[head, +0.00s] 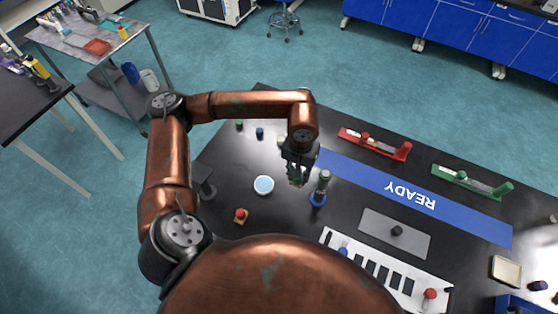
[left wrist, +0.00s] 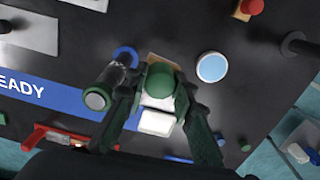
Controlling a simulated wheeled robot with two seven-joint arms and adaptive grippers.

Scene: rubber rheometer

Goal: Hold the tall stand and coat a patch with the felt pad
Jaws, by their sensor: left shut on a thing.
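My left gripper (head: 297,182) is shut on a green-knobbed block, the apparent felt pad. In the left wrist view its round green knob (left wrist: 160,80) sits between the fingers (left wrist: 163,128), with tan and white parts around it. The tall stand (head: 322,186), a grey-green column on a blue round base, stands upright just right of the gripper, close but seemingly apart. It also shows in the left wrist view (left wrist: 104,86). A white board (head: 385,273) with several black patches lies at the front. My right gripper is in neither view.
A pale blue dish (head: 264,185) and a red-knobbed block (head: 240,215) lie left of the gripper. A blue READY strip (head: 415,197), red fixture (head: 375,143), green fixture (head: 472,182) and grey plate (head: 394,236) are to the right. Small caps (head: 260,133) stand behind.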

